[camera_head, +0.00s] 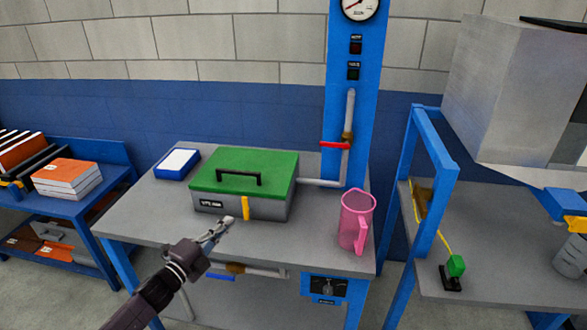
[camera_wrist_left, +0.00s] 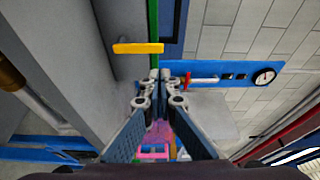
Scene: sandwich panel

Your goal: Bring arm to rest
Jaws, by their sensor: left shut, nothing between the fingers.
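My left arm comes in from the lower left in the head view. Its gripper (camera_head: 226,222) is shut and empty, in front of the toolbox near the yellow latch. In the left wrist view the two fingertips of the gripper (camera_wrist_left: 160,76) are together. The toolbox (camera_head: 243,184) has a green lid with a black handle; the lid is down. The yellow latch (camera_head: 245,208) also shows in the left wrist view (camera_wrist_left: 138,48). My right gripper is not in view.
A pink pitcher (camera_head: 354,222) stands at the right of the grey bench (camera_head: 150,222). A blue tray (camera_head: 178,163) lies at the back left. A blue panel column with a red-handled valve (camera_head: 335,145) rises behind. Side tables stand left and right.

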